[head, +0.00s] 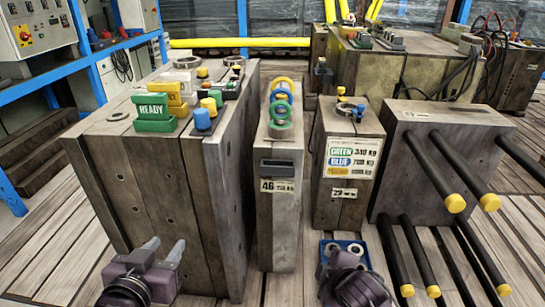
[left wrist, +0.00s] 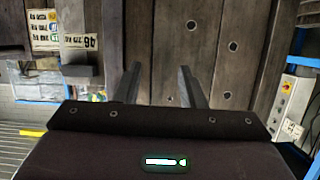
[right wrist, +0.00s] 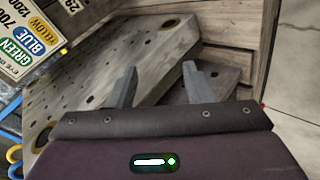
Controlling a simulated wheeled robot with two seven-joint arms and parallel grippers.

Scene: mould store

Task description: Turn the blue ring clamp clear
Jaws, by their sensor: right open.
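The blue ring clamp (head: 279,96) sits in a row on top of the narrow middle mould block (head: 281,215). A yellow ring (head: 282,82) is behind it, and green rings (head: 281,112) in front partly hide it. Whether it stands upright or is turned aside is unclear. My left gripper (head: 166,248) is low in front of the large left mould, open and empty; its fingers (left wrist: 160,75) are apart in the left wrist view. My right gripper (head: 345,258) is low in front of the small mould; its fingers (right wrist: 157,82) are apart and empty in the right wrist view.
The large left mould (head: 160,190) carries a green READY block (head: 152,112) and coloured pieces. The small mould bears a weight sign (head: 352,158). Yellow-tipped dark bars (head: 455,203) stick out at the right. A blue tray (head: 327,246) with pale rings lies by my right gripper.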

